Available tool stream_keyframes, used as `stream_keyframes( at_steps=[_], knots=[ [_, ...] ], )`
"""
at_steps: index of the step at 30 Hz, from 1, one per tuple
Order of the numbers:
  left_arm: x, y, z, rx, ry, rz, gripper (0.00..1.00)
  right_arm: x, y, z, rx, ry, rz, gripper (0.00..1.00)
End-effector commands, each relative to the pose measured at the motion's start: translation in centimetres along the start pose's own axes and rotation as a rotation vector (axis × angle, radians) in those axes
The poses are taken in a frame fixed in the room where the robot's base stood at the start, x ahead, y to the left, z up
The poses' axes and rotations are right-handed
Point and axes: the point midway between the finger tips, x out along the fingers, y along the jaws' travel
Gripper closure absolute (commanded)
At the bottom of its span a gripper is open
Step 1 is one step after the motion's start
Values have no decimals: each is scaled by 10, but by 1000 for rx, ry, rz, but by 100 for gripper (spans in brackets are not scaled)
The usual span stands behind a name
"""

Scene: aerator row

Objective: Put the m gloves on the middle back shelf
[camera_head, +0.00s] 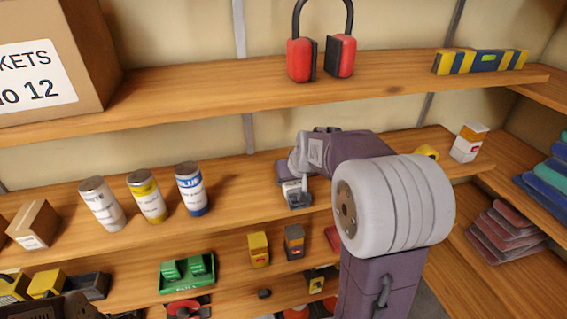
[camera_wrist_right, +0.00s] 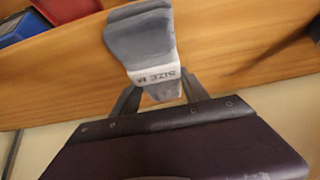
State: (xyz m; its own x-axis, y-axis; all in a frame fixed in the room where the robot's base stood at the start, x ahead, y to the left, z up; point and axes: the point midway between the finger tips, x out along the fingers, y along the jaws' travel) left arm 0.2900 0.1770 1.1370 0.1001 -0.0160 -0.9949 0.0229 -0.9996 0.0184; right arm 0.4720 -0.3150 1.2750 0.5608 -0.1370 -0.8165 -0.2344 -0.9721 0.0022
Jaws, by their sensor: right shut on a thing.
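The grey gloves (camera_wrist_right: 142,40) with a white cuff band reading "SIZE M" are in the right wrist view, between the fingertips of my right gripper (camera_wrist_right: 158,90). In the head view my right arm reaches to the middle shelf (camera_head: 240,208). There my right gripper (camera_head: 297,190) is shut on the gloves (camera_head: 283,172), which are partly hidden by the gripper and wrist. They are over the shelf boards; I cannot tell whether they touch them.
On the middle shelf, several cans (camera_head: 147,197) stand to the left and a white and orange box (camera_head: 468,143) to the right. Red ear defenders (camera_head: 301,60) and a level (camera_head: 482,61) are on the upper shelf. Bare board lies between the blue can and my gripper.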

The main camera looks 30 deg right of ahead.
Motion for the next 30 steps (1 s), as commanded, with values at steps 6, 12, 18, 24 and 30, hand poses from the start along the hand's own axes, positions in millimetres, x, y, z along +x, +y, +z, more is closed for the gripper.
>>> stream_keyframes(
  at_steps=[6, 12, 18, 24, 30],
  knots=[
    [-18, 0, -2, 0, 0, 0, 49, 18, 0, -29, 1, 0, 0, 88],
    [-28, 0, -2, 0, -1, 0, 49, 24, 0, -41, 1, -1, 0, 88],
    [-43, 1, -4, 0, 0, 0, 49, 48, 0, -51, 2, -3, -1, 88],
    [-41, 1, -4, 0, -1, 0, 49, 53, 0, -48, 1, 2, 0, 88],
    [-36, 1, -4, 0, -1, 0, 49, 57, 0, -45, 1, 2, 0, 88]
  ],
)
